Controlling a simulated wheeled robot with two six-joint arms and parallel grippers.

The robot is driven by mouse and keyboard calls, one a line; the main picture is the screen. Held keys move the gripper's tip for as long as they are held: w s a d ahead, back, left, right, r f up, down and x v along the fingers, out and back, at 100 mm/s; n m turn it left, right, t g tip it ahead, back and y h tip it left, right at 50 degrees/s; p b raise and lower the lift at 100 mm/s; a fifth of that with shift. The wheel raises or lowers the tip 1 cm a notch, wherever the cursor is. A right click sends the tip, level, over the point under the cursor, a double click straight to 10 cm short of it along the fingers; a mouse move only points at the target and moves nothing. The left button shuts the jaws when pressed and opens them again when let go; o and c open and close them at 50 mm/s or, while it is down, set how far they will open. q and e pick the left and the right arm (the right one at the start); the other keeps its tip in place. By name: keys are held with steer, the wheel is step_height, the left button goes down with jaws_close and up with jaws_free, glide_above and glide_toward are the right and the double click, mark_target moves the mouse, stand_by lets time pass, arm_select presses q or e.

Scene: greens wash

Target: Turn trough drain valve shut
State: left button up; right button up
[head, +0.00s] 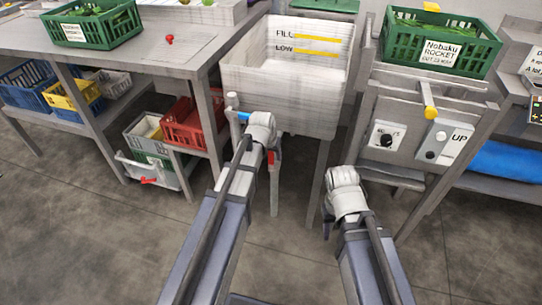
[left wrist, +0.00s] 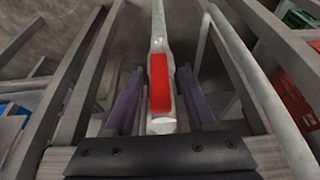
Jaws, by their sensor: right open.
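The white trough (head: 290,75), marked FILL and LOW, stands at the top centre of the head view. In the left wrist view, a red lever grip (left wrist: 160,85) on a pale metal valve body lies between the two purple fingers of my left gripper (left wrist: 161,100). The fingers are open, with a visible gap on each side of the lever. In the head view a bit of red (head: 271,157) shows beside my left wrist, below the trough; the wrist hides much of the valve. My right gripper (head: 327,215) is open, empty and apart, low at centre right.
Table legs and rails stand close around my left gripper. A red crate (head: 190,122) is on the shelf to its left. A control panel with an UP box (head: 446,143) and a green crate (head: 440,45) are at right. The floor in front is clear.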

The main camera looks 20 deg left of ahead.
arm_select(q)
jaws_close()
stand_by(1.2)
